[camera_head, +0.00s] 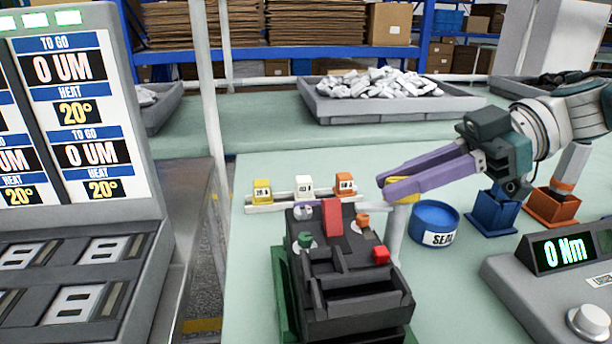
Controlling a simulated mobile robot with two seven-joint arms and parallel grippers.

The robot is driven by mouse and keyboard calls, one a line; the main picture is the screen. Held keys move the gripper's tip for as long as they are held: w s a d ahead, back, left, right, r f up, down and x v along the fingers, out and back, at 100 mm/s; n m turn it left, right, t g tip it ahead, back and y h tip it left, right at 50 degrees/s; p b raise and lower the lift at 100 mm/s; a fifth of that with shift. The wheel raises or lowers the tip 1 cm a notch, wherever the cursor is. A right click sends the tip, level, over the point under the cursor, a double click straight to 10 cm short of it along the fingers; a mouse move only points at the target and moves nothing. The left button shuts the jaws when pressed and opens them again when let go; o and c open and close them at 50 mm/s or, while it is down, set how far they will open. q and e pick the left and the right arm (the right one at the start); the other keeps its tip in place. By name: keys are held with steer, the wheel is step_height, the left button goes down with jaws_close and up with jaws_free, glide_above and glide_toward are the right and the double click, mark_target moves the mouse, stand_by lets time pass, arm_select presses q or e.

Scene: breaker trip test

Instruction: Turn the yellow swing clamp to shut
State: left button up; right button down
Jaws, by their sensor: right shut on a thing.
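The yellow swing clamp (405,198) shows in part at the top of a pale upright post (396,238), at the right of the black fixture. My right gripper (387,185) comes in from the right with long purple fingers. It is shut on the clamp, with yellow showing between and just below the fingers. The fingers hide most of the clamp, so its exact angle cannot be told. The black fixture (352,291) sits on a green base and has a red lever (332,218), a red block, an orange block and a green knob. My left gripper is not in view.
A white rail (325,197) behind the fixture bears yellow, white and orange tagged blocks. A blue "SEAL" tub (436,222), blue bin (494,214) and orange bin (552,206) stand right. A torque display (565,252) reads 0 Nm. A grey panel (80,125) stands left.

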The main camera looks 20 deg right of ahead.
steer(key=shift+a+n+g+y+b, duration=0.1)
steer(key=shift+n+g+y+b, duration=0.2)
steer(key=shift+n+g+b, duration=0.35)
steer(key=shift+r+g, duration=0.15)
steer(key=shift+g, duration=0.1)
steer(key=c, duration=0.8)
jaws_free()
steer(key=shift+a, duration=0.1)
steer(key=shift+c, duration=0.2)
steer(key=b+v, duration=0.3)
steer(key=v, duration=0.7)
